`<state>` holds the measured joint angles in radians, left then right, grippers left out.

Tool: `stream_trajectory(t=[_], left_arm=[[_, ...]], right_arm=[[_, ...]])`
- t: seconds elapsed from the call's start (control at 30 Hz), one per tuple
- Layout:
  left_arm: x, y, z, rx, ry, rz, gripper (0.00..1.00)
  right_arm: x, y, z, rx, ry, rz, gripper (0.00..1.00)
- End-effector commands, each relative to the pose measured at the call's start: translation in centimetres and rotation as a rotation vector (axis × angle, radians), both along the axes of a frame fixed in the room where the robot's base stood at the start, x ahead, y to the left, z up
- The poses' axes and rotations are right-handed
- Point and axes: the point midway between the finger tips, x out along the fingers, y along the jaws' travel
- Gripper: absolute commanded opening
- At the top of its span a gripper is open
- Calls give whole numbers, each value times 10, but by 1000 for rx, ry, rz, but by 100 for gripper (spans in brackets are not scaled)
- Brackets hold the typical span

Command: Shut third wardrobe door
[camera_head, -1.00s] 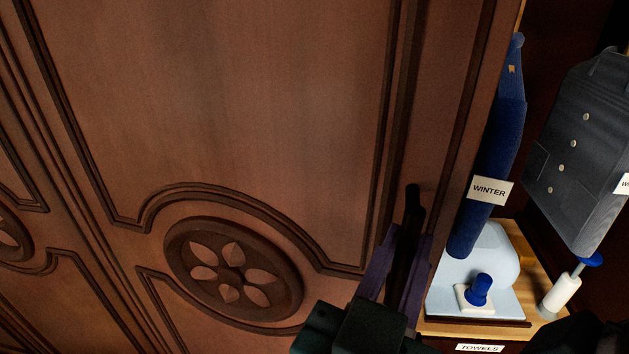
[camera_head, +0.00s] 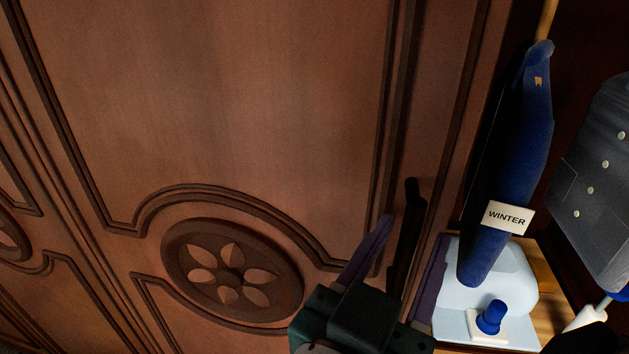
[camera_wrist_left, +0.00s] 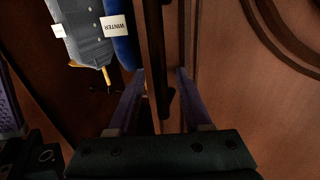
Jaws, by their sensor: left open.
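The brown carved wardrobe door (camera_head: 280,110) fills the left and middle of the head view. It stands open, with the wardrobe inside showing past its right edge. A dark bar handle (camera_head: 411,205) runs near that edge. My left gripper (camera_head: 415,229) is open, with one purple finger on each side of the handle and gaps visible. The left wrist view also shows the handle (camera_wrist_left: 156,60) between the spread fingers. Part of what looks like my right gripper (camera_wrist_left: 10,110) shows at that view's left edge; its fingertips are hidden.
Past the door edge hang a blue garment (camera_head: 515,150) with a WINTER tag and a grey coat (camera_head: 596,180). Below them a pale blue folded item (camera_head: 510,270) and a blue-topped object (camera_head: 491,318) sit on a wooden shelf (camera_head: 552,290).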

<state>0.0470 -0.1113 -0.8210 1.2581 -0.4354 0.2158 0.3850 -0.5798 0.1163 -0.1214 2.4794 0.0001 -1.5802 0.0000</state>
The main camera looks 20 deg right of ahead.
Motion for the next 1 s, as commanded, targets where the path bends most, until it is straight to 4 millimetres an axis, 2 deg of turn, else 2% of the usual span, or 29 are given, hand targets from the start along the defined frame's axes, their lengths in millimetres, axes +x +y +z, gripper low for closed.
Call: stream_trajectory(t=[0.17, 0.4, 0.6, 1.0], left_arm=[[-9, 12, 0, 2, 2, 1, 50], [-39, 50, -1, 3, 2, 0, 50], [-56, 73, 0, 1, 1, 0, 50], [-61, 79, 0, -1, -1, -1, 50]], right_arm=[[0, 0, 4, -1, 0, 0, 62], [0, -1, 9, -4, 0, 1, 62], [0, -2, 9, -6, 0, 2, 62], [0, -2, 9, -6, 0, 2, 62]])
